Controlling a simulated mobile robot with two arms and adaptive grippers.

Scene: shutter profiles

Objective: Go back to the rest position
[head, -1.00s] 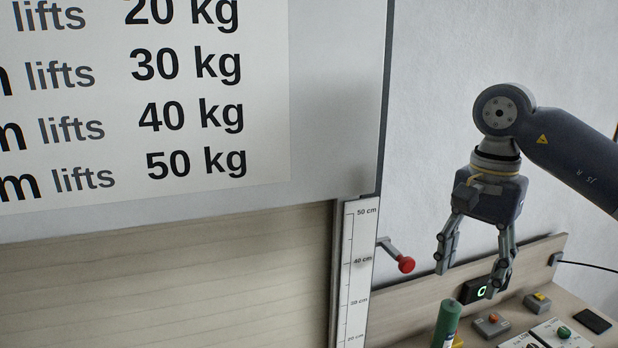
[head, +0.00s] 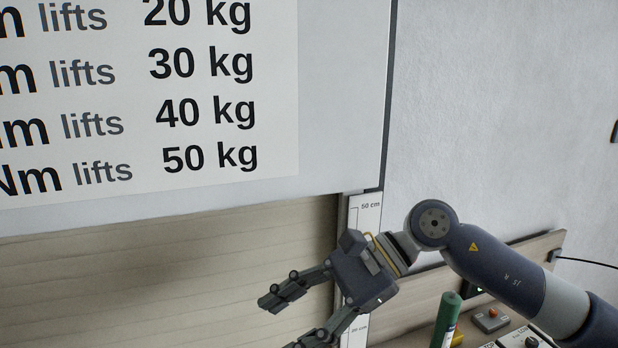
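My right gripper (head: 298,315) comes in from the right and points to the lower left. Its two fingers are spread apart with nothing between them. It is in front of the wooden slatted shutter (head: 150,275) and covers part of the white centimetre scale (head: 364,215). Its lower finger runs close to the bottom edge of the picture. My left gripper does not show.
A large board (head: 340,100) with a torque and weight chart (head: 200,110) hangs above the shutter. At the lower right, a green cylinder (head: 447,318) and a button box (head: 490,318) stand on a wooden bench.

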